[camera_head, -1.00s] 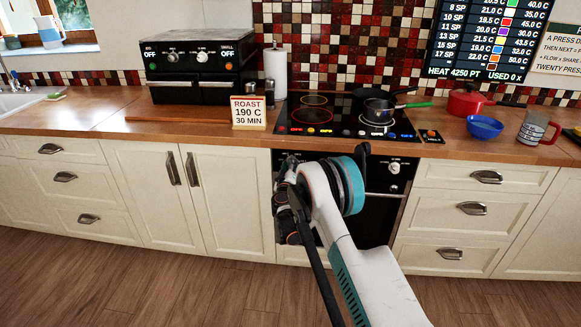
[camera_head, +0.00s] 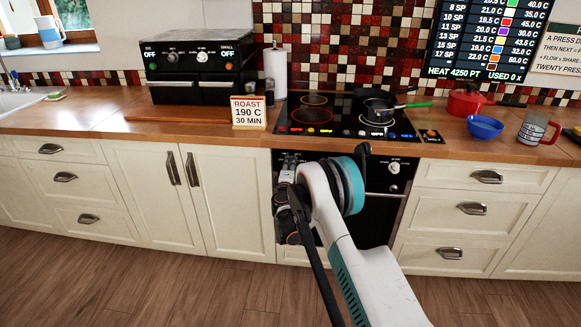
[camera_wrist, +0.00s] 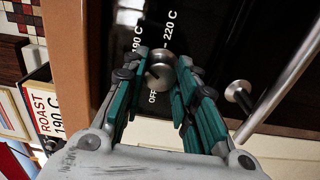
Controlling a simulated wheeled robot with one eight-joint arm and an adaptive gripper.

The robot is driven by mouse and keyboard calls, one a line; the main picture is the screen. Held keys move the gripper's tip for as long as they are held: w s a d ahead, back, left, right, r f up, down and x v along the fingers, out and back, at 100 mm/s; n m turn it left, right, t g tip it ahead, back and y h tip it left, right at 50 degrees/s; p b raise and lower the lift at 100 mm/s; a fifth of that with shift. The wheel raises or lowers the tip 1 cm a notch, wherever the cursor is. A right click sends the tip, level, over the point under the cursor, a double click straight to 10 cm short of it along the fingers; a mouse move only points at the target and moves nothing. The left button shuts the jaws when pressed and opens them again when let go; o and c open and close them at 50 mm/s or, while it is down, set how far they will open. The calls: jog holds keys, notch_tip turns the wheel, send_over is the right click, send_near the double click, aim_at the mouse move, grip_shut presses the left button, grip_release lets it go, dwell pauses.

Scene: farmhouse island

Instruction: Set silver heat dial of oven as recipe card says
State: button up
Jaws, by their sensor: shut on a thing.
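The black oven (camera_head: 375,215) is set into the cabinets below the hob. In the wrist view its silver heat dial (camera_wrist: 163,72) sits between my fingertips, with white labels 190 C, 220 C and OFF around it. A dark mark shows on the OFF side of the dial's face; its exact aim is hard to tell. My gripper (camera_wrist: 165,64) is shut on the dial. The recipe card (camera_head: 249,112) on the counter reads ROAST 190 C 30 MIN.
A second oven knob (camera_head: 394,167) is at the panel's right. A metal handle bar (camera_wrist: 285,85) runs close to my right finger in the wrist view. The hob (camera_head: 345,121) with pans is above, and a small black oven (camera_head: 201,66) stands on the counter.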

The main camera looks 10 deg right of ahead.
jog(key=shift+n, duration=0.3)
jog(key=o, duration=1.1)
jog(key=shift+f, duration=0.1)
jog(key=shift+a, duration=0.1)
jog(key=shift+s, duration=0.1)
jog(key=v, duration=1.1)
jog(key=shift+s+a, duration=0.1)
jog(key=shift+s, duration=0.25)
